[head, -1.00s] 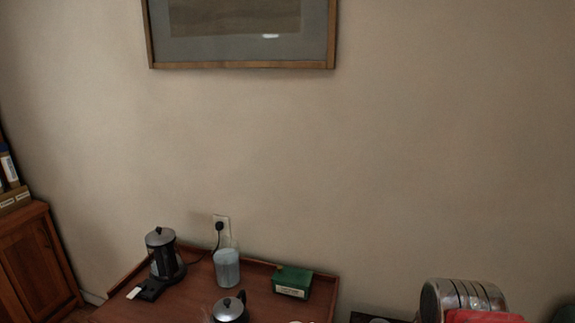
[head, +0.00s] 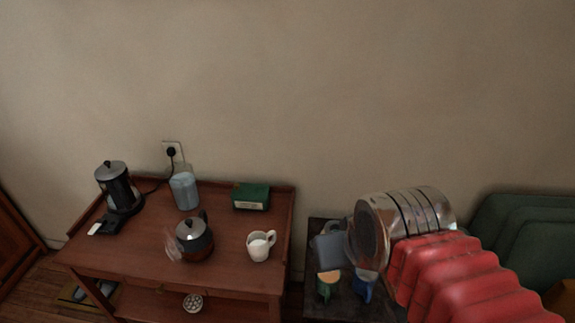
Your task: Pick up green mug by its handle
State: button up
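A small green mug (head: 326,288) with a pale orange patch at its top is on the dark side table (head: 345,308), low in the head view right of centre. It is small, and I cannot make out its handle clearly. A blue mug (head: 362,288) is close on its right. My arm, with red ribbed sleeve and shiny metal rings, reaches in from the lower right and covers part of the dark table. My gripper's fingers do not show.
A grey-blue jug (head: 329,247) stands behind the mugs. On the wooden tea table (head: 222,268) at left are a white jug (head: 260,247), a teapot (head: 194,241), a green box (head: 251,196), a canister (head: 185,191) and a kettle (head: 117,187). A green chair (head: 530,240) is at right.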

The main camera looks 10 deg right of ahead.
aim_at(326, 286)
jog(key=z, duration=0.05)
jog(key=k, duration=0.5)
jog(key=u, duration=1.5)
jog(key=k, duration=0.4)
jog(key=u, duration=0.2)
